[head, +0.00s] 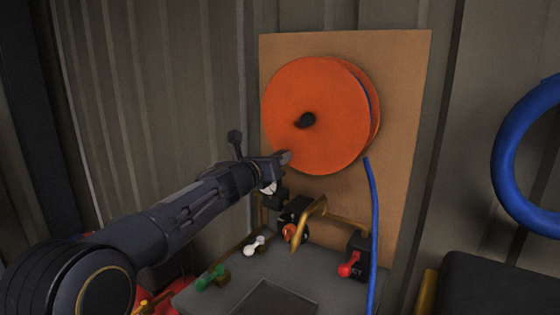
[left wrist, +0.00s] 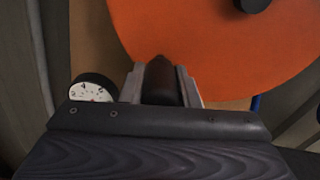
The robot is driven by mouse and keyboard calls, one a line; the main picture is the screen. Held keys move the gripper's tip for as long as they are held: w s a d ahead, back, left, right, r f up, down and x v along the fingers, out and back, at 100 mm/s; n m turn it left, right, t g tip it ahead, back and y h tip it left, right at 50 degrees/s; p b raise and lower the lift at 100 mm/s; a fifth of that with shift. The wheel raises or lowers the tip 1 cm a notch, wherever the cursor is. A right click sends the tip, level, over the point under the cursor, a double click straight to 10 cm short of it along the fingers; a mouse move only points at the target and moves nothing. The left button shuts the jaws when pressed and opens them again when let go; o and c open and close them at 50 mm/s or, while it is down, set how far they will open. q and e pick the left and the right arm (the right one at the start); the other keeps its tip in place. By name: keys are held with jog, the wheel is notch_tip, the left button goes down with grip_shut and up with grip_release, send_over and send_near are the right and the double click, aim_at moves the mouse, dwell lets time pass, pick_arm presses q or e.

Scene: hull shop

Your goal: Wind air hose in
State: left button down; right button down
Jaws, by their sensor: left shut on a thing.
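The orange hose reel (head: 325,95) is mounted on a tan board (head: 405,130), with a black hub (head: 305,120) at its middle. The blue air hose (head: 373,210) hangs from the reel's right side, down past the bench; its lower end is out of frame. My left gripper (head: 284,158) is at the reel's lower left edge. In the left wrist view, its fingers (left wrist: 163,88) are shut around a dark, rounded handle (left wrist: 160,78) in front of the orange reel face (left wrist: 215,45). How the handle joins the reel is hidden. My right gripper is not in view.
Below the reel are a white-faced gauge (left wrist: 91,90), a brass pipe (head: 312,215), and white (head: 254,245), green (head: 211,277) and red (head: 348,269) valve handles by a grey bench top (head: 235,290). A thick blue ring (head: 510,150) is at the right.

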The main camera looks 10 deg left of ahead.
pick_arm(q)
jog(key=shift+a, duration=0.15)
jog(key=c, duration=1.1)
grip_release()
jog(key=b+v, duration=0.1)
jog(key=v, duration=0.6)
jog(key=shift+s+b, duration=0.35)
